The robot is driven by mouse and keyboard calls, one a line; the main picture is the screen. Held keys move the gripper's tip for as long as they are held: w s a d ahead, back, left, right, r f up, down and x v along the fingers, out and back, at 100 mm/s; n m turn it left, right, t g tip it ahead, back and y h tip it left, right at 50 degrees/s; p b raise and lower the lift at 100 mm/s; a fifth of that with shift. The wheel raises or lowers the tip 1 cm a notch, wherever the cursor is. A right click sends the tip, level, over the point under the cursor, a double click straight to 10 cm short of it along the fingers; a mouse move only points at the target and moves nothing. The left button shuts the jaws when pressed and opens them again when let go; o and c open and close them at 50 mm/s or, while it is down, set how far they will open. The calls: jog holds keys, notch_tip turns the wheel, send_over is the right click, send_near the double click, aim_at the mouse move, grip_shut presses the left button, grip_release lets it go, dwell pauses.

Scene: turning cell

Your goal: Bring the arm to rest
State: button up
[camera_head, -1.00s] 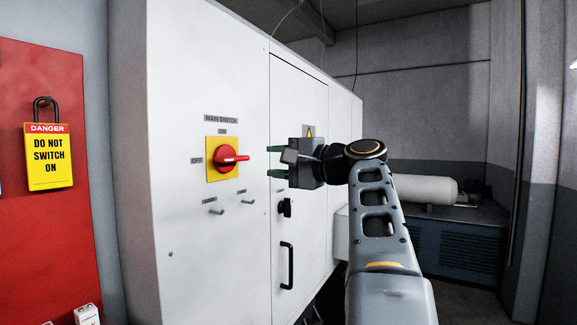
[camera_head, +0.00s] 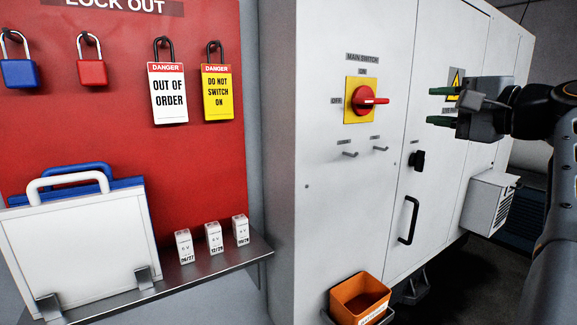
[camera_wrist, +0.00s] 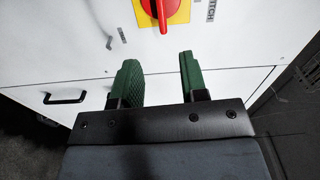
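My gripper (camera_head: 441,106) is at the right in the head view, in front of the white cabinet (camera_head: 338,215). Its two green fingers point left toward the cabinet's red switch handle (camera_head: 370,100) and stand apart from it. The wrist view shows the gripper (camera_wrist: 163,80) with the fingers spread and nothing between them. The red handle on its yellow plate also shows there (camera_wrist: 163,12), beyond the fingertips. In the head view the handle lies sideways, pointing right. My arm runs down the right edge of the head view, partly cut off.
A red lockout board (camera_head: 200,170) at left holds padlocks and danger tags. An orange bin (camera_head: 358,297) sits low at the cabinet. Pegs and a black door handle (camera_head: 409,220) stick out from the cabinet.

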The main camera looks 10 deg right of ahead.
jog(key=w+d+f+m+g+h, duration=0.1)
jog(key=d+f+g+h, duration=0.1)
jog(key=f, duration=0.5)
jog(key=w+d+f+g+h, duration=0.1)
jog(key=d+f+h, duration=0.2)
jog(key=f, duration=0.4)
jog(key=s+a+f+n+g+p, duration=0.1)
jog(key=a+f+n+g+p, duration=0.3)
jog(key=f, duration=0.7)
jog(key=s+a+f+n+g+h+p, duration=0.1)
jog(key=s+a+f+n+g+p, duration=0.1)
jog(key=s+a+f+n, duration=0.3)
jog(key=s+a+f+n+g+h+p, duration=0.1)
jog(key=s+a+f+n+g, duration=0.3)
jog(key=a, duration=0.8)
notch_tip(320, 180, down, 3)
jog(key=shift+s+a+f+n+p, duration=0.2)
jog(key=shift+s+a+n+p, duration=0.2)
jog(key=shift+s+p, duration=0.55)
